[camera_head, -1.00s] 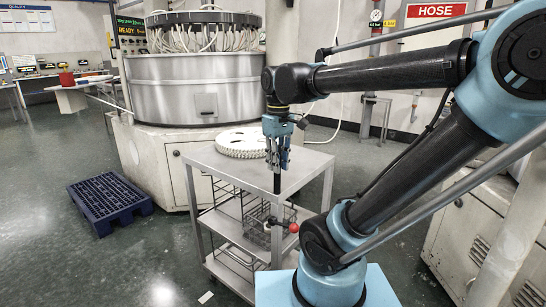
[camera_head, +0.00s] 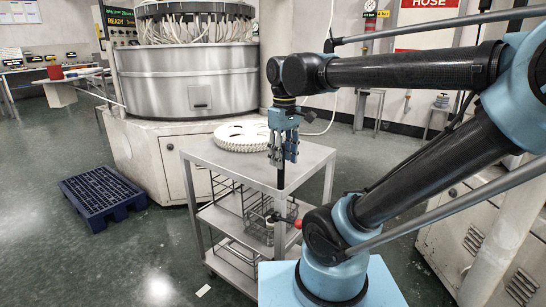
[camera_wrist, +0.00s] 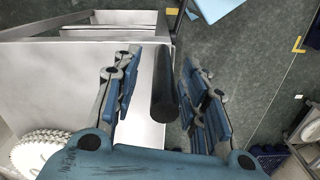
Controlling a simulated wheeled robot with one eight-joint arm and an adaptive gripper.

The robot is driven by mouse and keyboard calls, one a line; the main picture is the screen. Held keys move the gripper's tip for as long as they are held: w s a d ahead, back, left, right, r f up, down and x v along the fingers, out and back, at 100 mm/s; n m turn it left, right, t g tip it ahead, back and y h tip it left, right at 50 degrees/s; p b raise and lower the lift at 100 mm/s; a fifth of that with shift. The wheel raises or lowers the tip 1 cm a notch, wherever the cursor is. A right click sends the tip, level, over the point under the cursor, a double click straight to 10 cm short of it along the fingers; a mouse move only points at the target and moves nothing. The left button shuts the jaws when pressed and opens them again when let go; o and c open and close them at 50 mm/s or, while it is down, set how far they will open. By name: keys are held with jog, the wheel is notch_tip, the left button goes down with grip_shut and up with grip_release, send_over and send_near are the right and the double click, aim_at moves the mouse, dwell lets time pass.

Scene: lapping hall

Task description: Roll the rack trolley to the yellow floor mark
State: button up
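The rack trolley (camera_head: 250,172) is a grey metal cart with a flat top and lower shelves, standing in front of me. Wire racks (camera_head: 228,254) sit on its lower levels. A black upright bar (camera_wrist: 163,95) stands at its near edge. My gripper (camera_head: 284,150) is above that edge, pointing down. In the wrist view its blue fingers are apart, one on each side of the bar, with gaps visible. A yellow corner mark (camera_wrist: 298,45) shows on the floor at the right of the wrist view; another yellow bit (camera_wrist: 172,11) shows at the top.
A white toothed disc (camera_head: 241,137) lies on the trolley top. A big steel drum machine (camera_head: 188,82) stands close behind. A blue pallet (camera_head: 102,193) lies on the floor at left. A red-knobbed lever (camera_head: 297,223) sits low at the trolley's near side. Floor at far left is open.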

jog(key=shift+a, duration=0.1)
notch_tip(320, 180, up, 12)
jog(key=shift+f, duration=0.1)
dwell(0.5)
